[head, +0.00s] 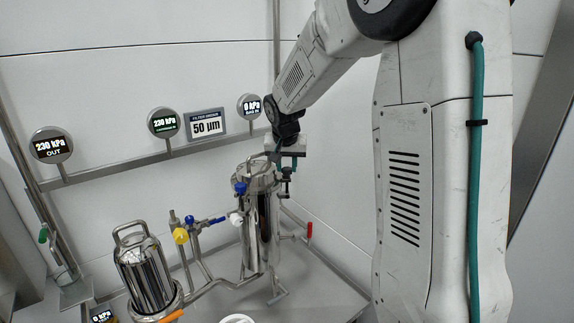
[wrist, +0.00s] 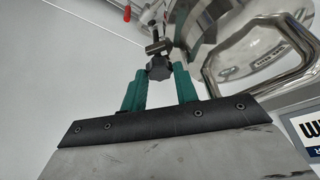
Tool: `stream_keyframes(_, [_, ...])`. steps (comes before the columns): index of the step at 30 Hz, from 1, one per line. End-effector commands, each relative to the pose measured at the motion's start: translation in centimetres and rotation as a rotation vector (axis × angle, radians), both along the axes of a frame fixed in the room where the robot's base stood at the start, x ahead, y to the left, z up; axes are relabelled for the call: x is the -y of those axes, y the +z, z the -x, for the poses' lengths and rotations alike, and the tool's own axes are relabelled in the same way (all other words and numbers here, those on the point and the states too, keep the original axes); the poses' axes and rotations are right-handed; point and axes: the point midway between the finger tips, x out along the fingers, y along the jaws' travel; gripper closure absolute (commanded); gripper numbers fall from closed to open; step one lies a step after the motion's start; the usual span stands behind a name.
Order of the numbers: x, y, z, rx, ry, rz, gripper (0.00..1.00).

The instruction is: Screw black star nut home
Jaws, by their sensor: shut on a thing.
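The black star nut (wrist: 159,68) sits between the two teal fingers of my gripper (wrist: 160,76) in the wrist view, on a threaded swing bolt (wrist: 154,36) beside the polished lid. My gripper is shut on the nut. In the head view my gripper (head: 287,160) points down at the right rim of the steel filter housing (head: 257,230), where the bolt and dark clamp parts (head: 286,181) show. The nut itself is hard to make out there. How far it is threaded cannot be told.
A bent lid handle (wrist: 258,72) lies close to the right of the fingers. Blue (head: 240,188), white (head: 236,218) and yellow (head: 180,236) knobs stand left of the housing, a red valve lever (head: 309,229) right. Another steel vessel (head: 148,275) stands front left. Gauges line the rail behind.

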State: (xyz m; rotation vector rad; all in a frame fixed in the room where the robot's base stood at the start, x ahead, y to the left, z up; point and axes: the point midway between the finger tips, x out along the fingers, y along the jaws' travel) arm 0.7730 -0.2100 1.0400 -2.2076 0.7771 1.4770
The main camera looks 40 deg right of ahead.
Motion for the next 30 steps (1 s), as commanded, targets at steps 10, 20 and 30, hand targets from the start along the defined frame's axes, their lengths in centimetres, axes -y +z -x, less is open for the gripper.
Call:
stream_keyframes(10, [0.0, 0.2, 0.0, 0.001, 0.000, 0.000, 0.61])
stream_keyframes(20, [-1.1, 4.6, 1.4, 0.005, 0.000, 0.000, 0.61])
stream_keyframes(30, [-1.8, 7.3, 2.3, 0.001, 0.000, 0.000, 0.61])
